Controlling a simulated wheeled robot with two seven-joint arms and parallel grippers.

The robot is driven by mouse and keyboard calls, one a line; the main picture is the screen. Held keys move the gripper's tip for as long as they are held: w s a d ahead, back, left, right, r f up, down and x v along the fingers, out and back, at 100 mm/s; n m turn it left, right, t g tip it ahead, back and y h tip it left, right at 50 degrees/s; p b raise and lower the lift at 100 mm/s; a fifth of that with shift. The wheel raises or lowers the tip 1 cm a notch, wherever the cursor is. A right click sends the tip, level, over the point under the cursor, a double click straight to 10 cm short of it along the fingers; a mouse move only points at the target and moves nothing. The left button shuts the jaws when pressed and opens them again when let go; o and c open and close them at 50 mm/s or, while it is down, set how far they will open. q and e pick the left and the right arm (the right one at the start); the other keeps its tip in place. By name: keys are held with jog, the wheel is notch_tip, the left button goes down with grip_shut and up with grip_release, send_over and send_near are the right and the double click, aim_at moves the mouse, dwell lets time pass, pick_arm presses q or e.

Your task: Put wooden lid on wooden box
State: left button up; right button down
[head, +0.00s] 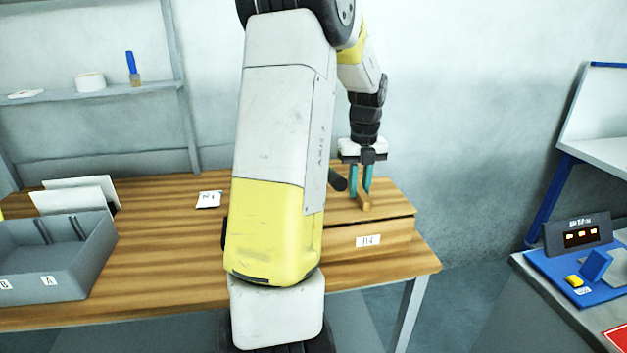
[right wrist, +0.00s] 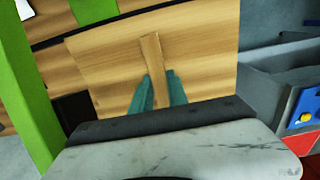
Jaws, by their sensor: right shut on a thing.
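The wooden box (head: 390,241), with a white label on its front, stands at the right end of the wooden table. The wooden lid (head: 392,207) lies flat over the top of the box; I cannot tell whether it is fully seated. My right gripper (head: 366,188) points down with its teal fingers on either side of the lid's bar handle (head: 364,201), shut on it. In the right wrist view, the handle (right wrist: 151,58) runs between the fingers (right wrist: 160,88), and the lid (right wrist: 108,62) spreads out beneath. My right arm hides the box's left part. My left gripper is not in view.
A grey bin (head: 84,269) and white panels (head: 75,199) stand on the table's left side. A small white card (head: 208,199) lies mid-table. A shelf (head: 110,91) is behind. A separate bench with a blue device (head: 570,272) stands at right.

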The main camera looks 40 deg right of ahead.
aim_at(360, 188)
jog(key=shift+f, duration=0.4)
jog(key=c, duration=1.2)
grip_release()
notch_tip(360, 188, up, 8)
jog(key=shift+f, duration=0.15)
